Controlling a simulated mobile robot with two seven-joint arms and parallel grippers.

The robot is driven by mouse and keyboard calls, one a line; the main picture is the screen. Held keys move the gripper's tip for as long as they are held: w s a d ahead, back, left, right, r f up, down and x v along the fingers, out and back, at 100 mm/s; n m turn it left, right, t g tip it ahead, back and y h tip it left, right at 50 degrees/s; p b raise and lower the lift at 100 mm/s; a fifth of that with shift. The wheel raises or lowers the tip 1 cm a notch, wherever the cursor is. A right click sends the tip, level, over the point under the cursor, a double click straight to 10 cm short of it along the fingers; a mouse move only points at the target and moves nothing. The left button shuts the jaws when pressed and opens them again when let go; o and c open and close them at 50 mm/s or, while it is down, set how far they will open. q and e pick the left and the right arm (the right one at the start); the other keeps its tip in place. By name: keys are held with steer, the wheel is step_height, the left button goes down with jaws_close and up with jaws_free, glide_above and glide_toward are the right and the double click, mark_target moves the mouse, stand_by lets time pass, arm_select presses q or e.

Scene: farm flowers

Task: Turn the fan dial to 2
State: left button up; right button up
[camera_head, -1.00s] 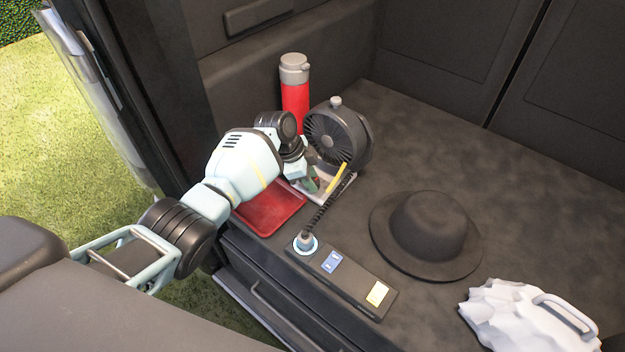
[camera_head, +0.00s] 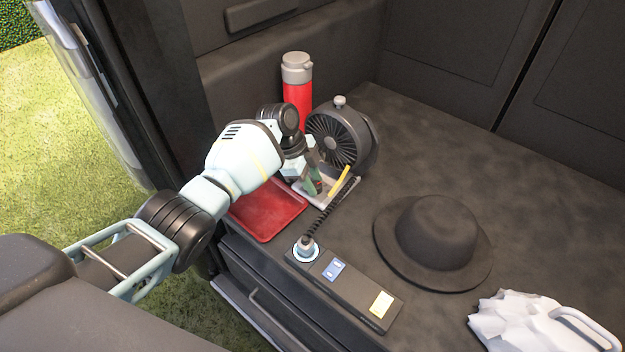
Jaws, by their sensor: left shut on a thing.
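The black fan (camera_head: 340,138) stands upright on the dark vehicle floor, its round grille facing the front left. A grey knob (camera_head: 339,101) sits on its top. A pale base (camera_head: 327,201) with a yellow strip (camera_head: 340,181) is at its foot. My left gripper (camera_head: 314,186) reaches down at the fan's base, in front of the grille. Its fingers are close together on something small there, likely the dial, which the fingers hide. The dial's numbers are too small or hidden to read. My right gripper does not show.
A red bottle (camera_head: 298,90) stands behind my left arm, close to the fan. A red tray (camera_head: 266,212) lies below the gripper. A cable runs to a black power strip (camera_head: 352,293). A dark hat (camera_head: 434,243) and white cloth (camera_head: 515,322) lie to the right.

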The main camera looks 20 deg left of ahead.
arm_select(q)
steer(key=o, duration=1)
steer(key=shift+c, duration=0.2)
steer(key=p+v, duration=0.1)
steer(key=v, duration=0.5)
steer(key=shift+a+r, duration=0.15)
steer(key=shift+r, duration=0.1)
steer(key=shift+a+r, duration=0.2)
steer(key=shift+r, duration=0.35)
